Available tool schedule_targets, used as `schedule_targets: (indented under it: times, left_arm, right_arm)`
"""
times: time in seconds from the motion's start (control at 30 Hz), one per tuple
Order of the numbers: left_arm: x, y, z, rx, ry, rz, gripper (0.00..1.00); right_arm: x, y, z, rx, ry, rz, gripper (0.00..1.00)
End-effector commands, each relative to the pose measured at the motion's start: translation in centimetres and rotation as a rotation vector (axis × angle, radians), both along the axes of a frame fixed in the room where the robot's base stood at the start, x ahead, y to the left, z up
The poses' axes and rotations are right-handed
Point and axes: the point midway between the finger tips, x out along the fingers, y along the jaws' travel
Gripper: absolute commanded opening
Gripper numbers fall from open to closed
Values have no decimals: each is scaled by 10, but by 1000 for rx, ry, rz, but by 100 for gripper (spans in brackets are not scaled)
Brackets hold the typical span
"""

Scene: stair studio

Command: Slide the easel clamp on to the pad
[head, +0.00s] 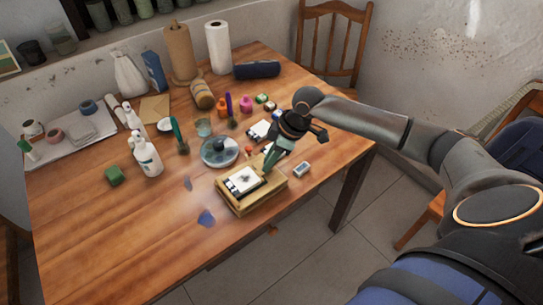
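A wooden block-like easel (262,197) stands near the table's front right edge. A white pad (241,182) with a dark drawing lies on its top, with a dark edge along one side. My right gripper (270,163) reaches down from the upper right, its tip at the pad's far right corner. A grey-green piece shows between my dark wrist and the pad; I cannot tell whether it is my fingers or a held part. The easel clamp cannot be clearly made out. The gripper's opening is too small to tell. My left gripper is not in view.
A glass dish (220,151) stands just behind the easel. A small pale box (302,169) lies right of it, and a blue piece (206,218) to its left. White bottles (147,156) and a green block (114,175) stand further left. The front left of the table is clear.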

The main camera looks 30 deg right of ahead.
Motion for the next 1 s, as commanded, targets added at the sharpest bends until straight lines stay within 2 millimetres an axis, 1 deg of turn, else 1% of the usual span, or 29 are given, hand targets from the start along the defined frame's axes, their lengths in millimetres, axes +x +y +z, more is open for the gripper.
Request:
schedule_targets:
  times: [0.03,0.2,0.23,0.47,0.57,0.67,1.0]
  left_arm:
    - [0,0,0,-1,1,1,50]
    - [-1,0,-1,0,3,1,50]
    - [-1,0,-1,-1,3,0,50]
    - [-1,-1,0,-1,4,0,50]
    - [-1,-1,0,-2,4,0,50]
    - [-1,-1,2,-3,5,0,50]
    - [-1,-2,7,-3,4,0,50]
  right_arm:
    - [-1,3,-1,5,1,5,32]
    - [-1,2,-1,3,2,3,51]
    - [-1,1,0,1,2,3,53]
    - [0,0,0,-1,0,1,53]
    - [-1,-2,5,-1,-1,1,53]
    - [-4,-6,17,-2,-1,0,53]
    - [-22,-27,84,-3,-2,1,53]
